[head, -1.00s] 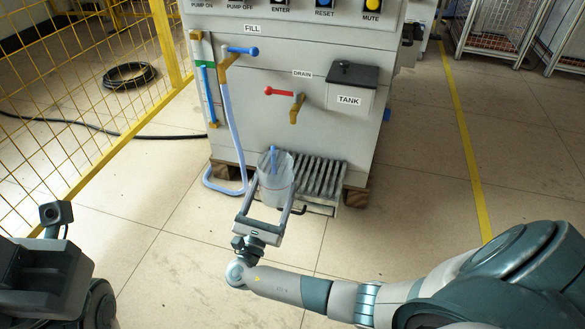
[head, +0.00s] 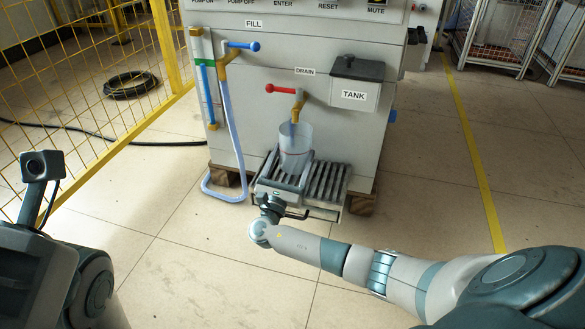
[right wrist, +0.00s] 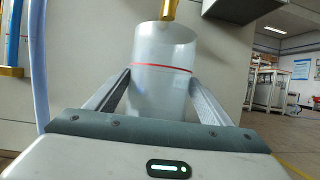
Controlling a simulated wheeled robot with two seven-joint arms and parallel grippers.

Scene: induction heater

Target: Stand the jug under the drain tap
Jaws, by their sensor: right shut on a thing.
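The clear jug (head: 295,142) stands upright over the slatted drip grate, below the drain tap (head: 298,104). In the right wrist view the jug (right wrist: 160,75) has a red line round it, and the brass spout (right wrist: 169,10) is right over its mouth. My right gripper (head: 290,172) is shut on the jug, a finger on each side; it also shows in the right wrist view (right wrist: 160,100). I cannot tell whether the jug's base touches the grate. The drain tap's red lever (head: 283,88) points left. My left gripper is not in view.
The slatted grate (head: 328,182) sticks out from the machine's front. The fill hose (head: 231,130) hangs left of the jug, below the blue-handled fill valve (head: 243,45). The tank box (head: 354,95) is at the right. A yellow fence (head: 90,110) stands at the left.

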